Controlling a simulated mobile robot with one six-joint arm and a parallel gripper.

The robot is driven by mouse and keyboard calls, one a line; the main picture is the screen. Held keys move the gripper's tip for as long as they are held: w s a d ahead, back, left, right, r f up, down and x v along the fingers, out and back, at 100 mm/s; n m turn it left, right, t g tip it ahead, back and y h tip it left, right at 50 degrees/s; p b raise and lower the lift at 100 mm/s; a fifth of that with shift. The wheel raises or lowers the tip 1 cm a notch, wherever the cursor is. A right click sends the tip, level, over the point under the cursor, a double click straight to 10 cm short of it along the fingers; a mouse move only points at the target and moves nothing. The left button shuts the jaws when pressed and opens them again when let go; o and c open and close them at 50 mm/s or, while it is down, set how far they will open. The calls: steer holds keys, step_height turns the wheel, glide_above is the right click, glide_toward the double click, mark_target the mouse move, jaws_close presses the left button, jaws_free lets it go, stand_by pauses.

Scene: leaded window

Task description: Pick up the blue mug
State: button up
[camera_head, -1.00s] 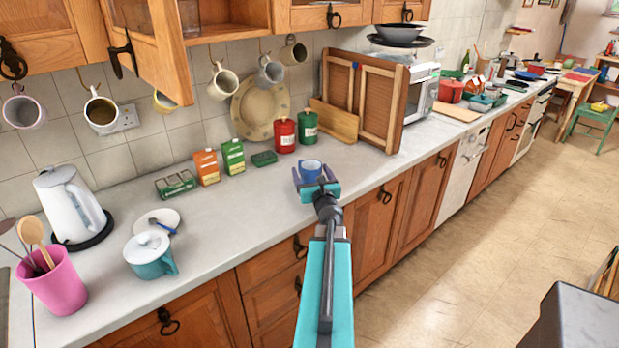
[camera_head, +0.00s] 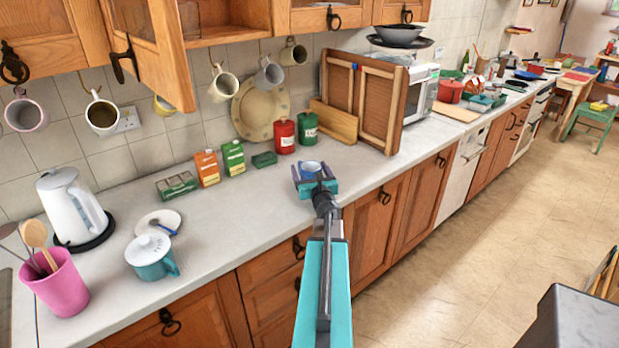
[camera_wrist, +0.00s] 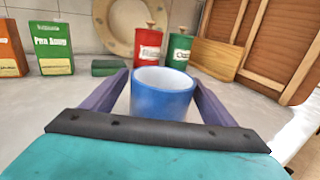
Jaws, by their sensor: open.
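The blue mug (camera_head: 311,168) stands upright on the pale counter in the head view. In the wrist view the mug (camera_wrist: 162,97) is close up, with its open rim showing and its lower part hidden by my gripper's body. My gripper (camera_head: 314,177) is open, with one finger on each side of the mug. In the wrist view the gripper (camera_wrist: 160,92) has a gap between the mug and each finger. I see no handle on the mug in the wrist view.
Behind the mug stand a red canister (camera_head: 284,136), a green canister (camera_head: 308,128) and a small green tin (camera_head: 264,160). A wooden board (camera_head: 338,121) and a framed panel (camera_head: 365,101) lean to the right. The counter's front edge is close. An open cupboard door (camera_head: 155,54) hangs above left.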

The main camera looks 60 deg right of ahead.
steer(key=shift+p+x, duration=0.45)
steer(key=shift+x, duration=1.05)
steer(key=shift+s, duration=0.1)
steer(key=c, duration=1.3)
